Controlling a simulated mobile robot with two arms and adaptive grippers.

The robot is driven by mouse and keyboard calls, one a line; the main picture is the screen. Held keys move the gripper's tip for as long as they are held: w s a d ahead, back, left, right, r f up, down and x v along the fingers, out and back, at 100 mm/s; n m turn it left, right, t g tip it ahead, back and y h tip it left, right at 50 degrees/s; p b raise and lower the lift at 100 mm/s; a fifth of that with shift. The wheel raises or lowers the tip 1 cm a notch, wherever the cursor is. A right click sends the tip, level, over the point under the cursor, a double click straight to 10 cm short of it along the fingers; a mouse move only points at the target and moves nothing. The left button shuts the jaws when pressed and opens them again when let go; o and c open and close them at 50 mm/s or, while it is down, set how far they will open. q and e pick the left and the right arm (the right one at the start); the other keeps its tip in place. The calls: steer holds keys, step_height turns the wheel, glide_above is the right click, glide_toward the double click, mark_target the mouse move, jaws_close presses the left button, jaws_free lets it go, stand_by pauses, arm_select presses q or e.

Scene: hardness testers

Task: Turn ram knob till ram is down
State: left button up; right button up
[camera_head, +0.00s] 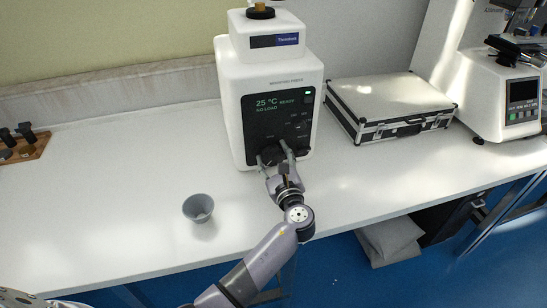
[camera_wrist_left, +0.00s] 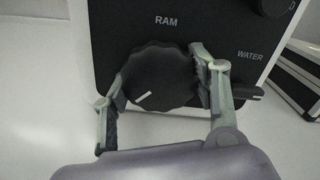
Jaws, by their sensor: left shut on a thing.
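The white tester (camera_head: 270,95) stands on the bench with a black front panel (camera_head: 277,115). Its display reads 25 °C and NO LOAD. The black scalloped ram knob (camera_wrist_left: 158,76) sits under the label RAM in the left wrist view. A white pointer line on it points to the lower left. My left gripper (camera_head: 276,160) is at the knob from the front, its fingers on both sides of it. In the left wrist view my left gripper (camera_wrist_left: 160,88) is shut on the knob. The ram itself cannot be made out. My right gripper is not in view.
A WATER control (camera_wrist_left: 245,90) is just right of the right finger. A grey cup (camera_head: 198,207) stands on the bench at front left. A silver case (camera_head: 390,100) lies right of the tester, with another machine (camera_head: 495,95) beyond. The left bench is mostly clear.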

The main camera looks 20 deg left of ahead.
arm_select(q)
steer(key=o, duration=1.2)
steer(key=shift+c, duration=0.2)
steer(key=v, duration=1.2)
